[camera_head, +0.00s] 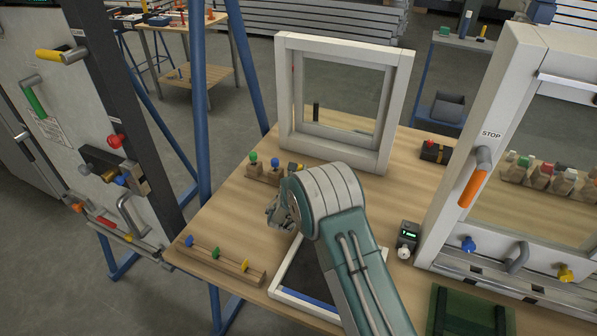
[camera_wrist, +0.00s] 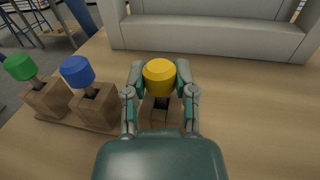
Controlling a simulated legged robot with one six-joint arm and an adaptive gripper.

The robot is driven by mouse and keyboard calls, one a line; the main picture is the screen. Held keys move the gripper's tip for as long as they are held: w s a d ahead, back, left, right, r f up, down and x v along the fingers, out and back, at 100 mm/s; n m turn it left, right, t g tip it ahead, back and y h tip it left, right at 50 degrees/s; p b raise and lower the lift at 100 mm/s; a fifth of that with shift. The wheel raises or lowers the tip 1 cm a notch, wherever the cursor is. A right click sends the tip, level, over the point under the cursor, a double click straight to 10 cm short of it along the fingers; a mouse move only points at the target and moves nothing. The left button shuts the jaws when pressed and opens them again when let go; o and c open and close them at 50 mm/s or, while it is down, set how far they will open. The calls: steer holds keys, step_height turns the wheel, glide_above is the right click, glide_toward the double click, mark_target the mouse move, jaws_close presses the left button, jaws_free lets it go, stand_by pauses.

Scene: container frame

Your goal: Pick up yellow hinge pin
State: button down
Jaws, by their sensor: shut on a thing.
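The yellow hinge pin (camera_wrist: 159,76) is upright in the wrist view, its round yellow head between the two fingers of my gripper (camera_wrist: 160,68). My gripper is shut on it. A dark shaft shows under the head, above a wooden block (camera_wrist: 152,109). Whether the shaft is still seated in the block is hard to tell. In the head view, a small bit of yellow (camera_head: 292,166) shows beside the rack, and my arm hides most of the gripper.
A blue pin (camera_wrist: 78,72) and a green pin (camera_wrist: 20,67) stand in neighbouring blocks on the left. A white frame (camera_head: 335,159) rises just behind. A rail with several coloured knobs (camera_head: 220,262) lies at the front left of the table. Clear wood lies right of my gripper.

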step_height(320, 180, up, 10)
steer(key=shift+f, duration=0.1)
steer(key=shift+a, duration=0.1)
stand_by(0.4)
